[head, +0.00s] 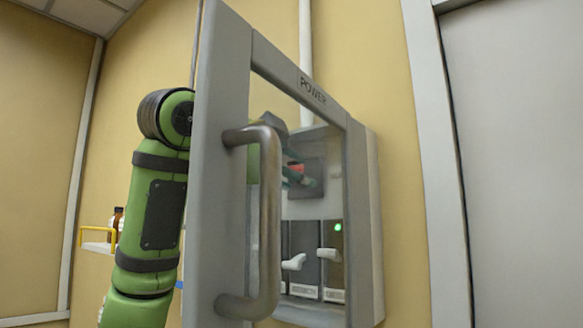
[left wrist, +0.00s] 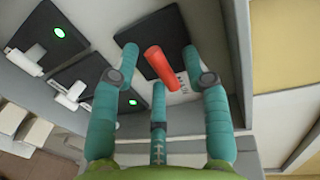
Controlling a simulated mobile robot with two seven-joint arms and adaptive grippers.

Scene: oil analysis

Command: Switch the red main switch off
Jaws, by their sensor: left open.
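The red main switch (left wrist: 158,65) is a short red lever on a black plate (left wrist: 160,35) in the left wrist view. My left gripper (left wrist: 159,72) has three teal fingers, spread open, with one on either side of the lever and the third just below it. I see no clear contact. In the head view the red switch (head: 297,168) is small, inside the grey power cabinet (head: 366,200), seen through the door's window. My left gripper (head: 290,178) shows there in part, close to the switch. My right gripper is in neither view.
The cabinet's grey door (head: 222,160) stands open with a metal handle (head: 268,220), in front of part of my left arm. Below the red switch are white breaker levers (head: 294,262) and a lit green lamp (head: 337,227). A small shelf (head: 97,246) with bottles is left.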

